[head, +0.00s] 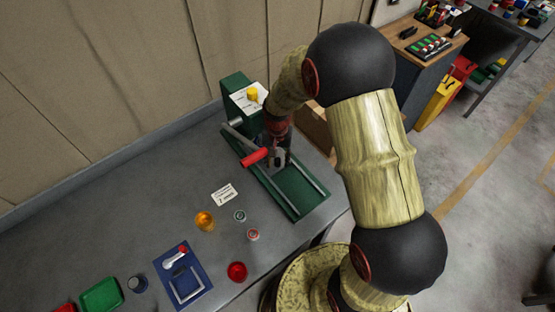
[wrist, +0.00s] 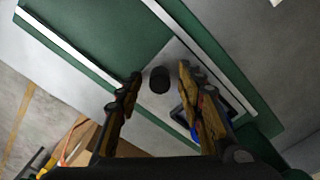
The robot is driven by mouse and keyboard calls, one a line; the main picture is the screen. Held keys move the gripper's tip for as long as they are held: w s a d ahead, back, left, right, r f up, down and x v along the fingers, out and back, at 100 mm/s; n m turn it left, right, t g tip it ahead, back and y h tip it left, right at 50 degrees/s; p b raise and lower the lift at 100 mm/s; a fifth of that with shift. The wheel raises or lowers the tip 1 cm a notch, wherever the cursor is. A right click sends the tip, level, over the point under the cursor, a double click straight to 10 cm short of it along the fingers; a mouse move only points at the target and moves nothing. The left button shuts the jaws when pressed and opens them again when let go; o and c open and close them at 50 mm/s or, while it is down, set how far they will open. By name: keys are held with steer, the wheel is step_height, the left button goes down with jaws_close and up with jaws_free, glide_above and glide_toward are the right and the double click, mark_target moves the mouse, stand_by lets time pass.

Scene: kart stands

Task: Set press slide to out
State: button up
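The green press (head: 236,88) stands at the back of the grey bench, with a red-gripped lever (head: 255,157) on its left side. Its green bed (head: 297,187) runs toward the bench's front right edge between two pale rails. In the wrist view, the grey slide plate (wrist: 176,52) with an upright black knob (wrist: 160,80) sits between the rails, and bare green bed (wrist: 90,35) shows beyond it. The slide is at the bed's press end. My gripper (wrist: 157,78) is open, its fingers on either side of the knob with gaps visible. In the head view, my arm partly hides the slide.
A yellow knob (head: 252,94) tops the press. On the bench are a white card (head: 224,195), an amber cup (head: 205,221), a red cup (head: 237,271), a blue mat (head: 183,275) and a green tray (head: 101,295). The bed's front end is clear.

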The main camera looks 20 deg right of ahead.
steer(key=shift+c, duration=0.2)
jaws_close()
stand_by(0.3)
stand_by(0.4)
